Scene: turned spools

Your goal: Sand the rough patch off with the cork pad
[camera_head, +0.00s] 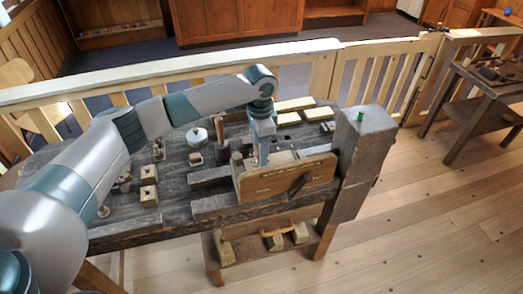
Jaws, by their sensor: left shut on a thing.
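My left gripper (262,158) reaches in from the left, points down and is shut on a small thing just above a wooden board. What it holds is mostly hidden by the fingers at this size; it appears to be the cork pad. The tan wooden board (318,173) stands on edge at the front right of the workbench (130,232), with a few dark marks on its face. I cannot make out the rough patch. My right gripper is not in view.
A thick post with a green thing on top (359,116) stands right of the board. Yellowish blocks (149,195), a round pale-lidded pot (197,137) and an upright wooden tool (220,135) are on the bench. A railing (180,68) runs behind.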

